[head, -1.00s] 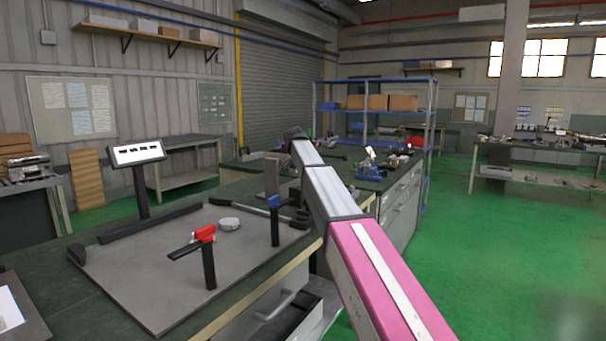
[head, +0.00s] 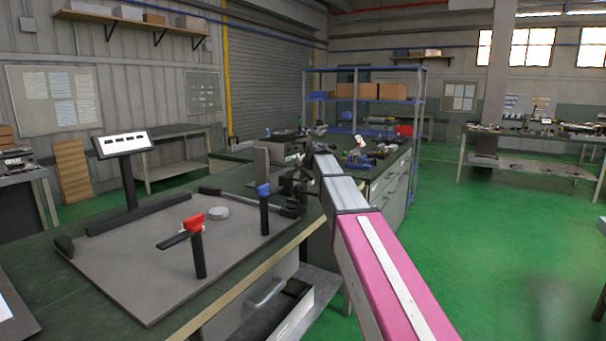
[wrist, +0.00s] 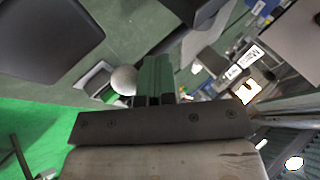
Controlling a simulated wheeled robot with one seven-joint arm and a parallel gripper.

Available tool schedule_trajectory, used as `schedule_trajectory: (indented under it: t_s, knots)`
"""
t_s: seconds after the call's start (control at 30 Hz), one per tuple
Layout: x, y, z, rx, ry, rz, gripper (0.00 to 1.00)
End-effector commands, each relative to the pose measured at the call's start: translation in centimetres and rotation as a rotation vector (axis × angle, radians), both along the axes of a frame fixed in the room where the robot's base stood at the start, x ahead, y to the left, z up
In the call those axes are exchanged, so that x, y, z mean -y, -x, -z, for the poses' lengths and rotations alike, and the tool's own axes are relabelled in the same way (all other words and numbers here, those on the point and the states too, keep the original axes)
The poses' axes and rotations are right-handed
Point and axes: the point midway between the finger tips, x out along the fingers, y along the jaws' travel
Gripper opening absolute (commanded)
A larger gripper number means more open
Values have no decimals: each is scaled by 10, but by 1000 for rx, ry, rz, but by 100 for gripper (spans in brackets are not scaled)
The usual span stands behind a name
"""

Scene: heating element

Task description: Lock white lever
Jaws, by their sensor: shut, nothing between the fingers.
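In the wrist view, my gripper (wrist: 156,68) shows as two dark green fingers, shut together with nothing between them. A white round knob (wrist: 124,80) is seen just left of the fingers; whether it belongs to the white lever, and whether they touch, I cannot tell. In the head view, my gripper end is a dark shape at the far right corner of a grey board, partly merged with dark parts there. The board (head: 150,285) bears a red-topped clamp (head: 193,223), a blue-topped post (head: 263,190) and a pale round disc (head: 218,213). No white lever stands out clearly.
The board lies on a dark green workbench (head: 60,300). A tilted white panel on a black stand (head: 122,144) and an upright grey plate (head: 261,165) stand at its back. An open drawer (head: 285,305) juts from the bench front.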

Motion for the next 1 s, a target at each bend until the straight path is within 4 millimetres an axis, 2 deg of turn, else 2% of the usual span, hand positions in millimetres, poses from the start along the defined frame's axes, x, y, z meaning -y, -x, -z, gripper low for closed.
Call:
schedule_trajectory:
  t_s: [0.77, 0.87, 1.0]
  knots:
    - [3, 2, 7, -8, 6, 0, 0]
    - [4, 1, 3, -6, 6, 0, 0]
    - [6, 0, -16, -2, 4, 0, 0]
